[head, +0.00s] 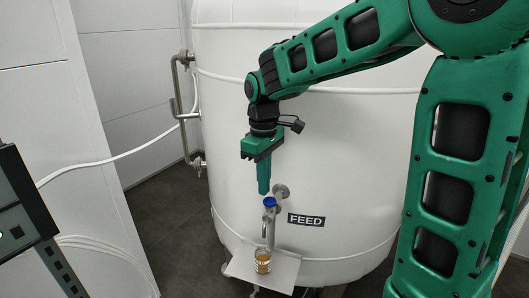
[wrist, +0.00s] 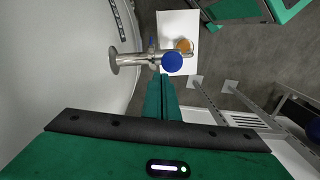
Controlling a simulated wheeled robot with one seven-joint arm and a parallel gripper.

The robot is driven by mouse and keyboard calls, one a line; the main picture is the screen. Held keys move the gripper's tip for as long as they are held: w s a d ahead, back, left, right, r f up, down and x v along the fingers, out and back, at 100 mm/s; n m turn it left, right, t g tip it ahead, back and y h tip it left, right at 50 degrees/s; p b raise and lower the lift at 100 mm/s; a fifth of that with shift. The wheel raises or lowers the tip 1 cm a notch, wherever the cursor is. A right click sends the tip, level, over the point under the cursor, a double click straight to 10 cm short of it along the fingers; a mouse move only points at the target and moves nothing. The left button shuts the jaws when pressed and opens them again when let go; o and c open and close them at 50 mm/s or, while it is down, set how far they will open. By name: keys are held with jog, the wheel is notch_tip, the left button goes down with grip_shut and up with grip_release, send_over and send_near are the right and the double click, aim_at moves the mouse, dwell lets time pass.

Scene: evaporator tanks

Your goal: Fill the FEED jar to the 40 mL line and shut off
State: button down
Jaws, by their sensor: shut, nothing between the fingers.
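The FEED label (head: 306,220) is on the white tank, right of a metal tap (head: 268,222) with a blue knob (head: 270,202). A small glass jar (head: 263,261) with amber liquid stands below the spout on a white shelf (head: 284,272). The liquid level against the 40 mL line is too small to read. My gripper (head: 264,190) is shut and empty, pointing down just above the blue knob. In the wrist view its fingertips (wrist: 160,78) are beside the blue knob (wrist: 172,62); contact cannot be told. The jar (wrist: 184,45) shows partly behind the knob.
The white tank (head: 340,150) fills the middle. A metal pipe (head: 180,105) runs up its left side, with a white hose (head: 110,158) leading left. Dark floor (head: 165,215) is open at the left. A metal frame (wrist: 240,118) stands right in the wrist view.

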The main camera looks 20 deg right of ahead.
jog(key=r, duration=0.2)
jog(key=s+r, duration=0.1)
jog(key=r, duration=0.1)
jog(key=s+r, duration=0.1)
jog(key=shift+r, duration=0.4)
notch_tip(320, 180, up, 7)
send_over(267, 198)
jog(key=s+d+f+m, duration=0.6)
jog(key=s+d+f, duration=0.2)
jog(key=s, duration=0.4)
jog(key=s+d+f+m, duration=0.7)
jog(key=s+d+f, duration=0.1)
jog(key=s, duration=0.5)
jog(key=shift+d+m, duration=0.3)
jog(key=shift+d, duration=0.25)
jog(key=shift+w+f, duration=0.2)
jog(key=shift+w, duration=0.4)
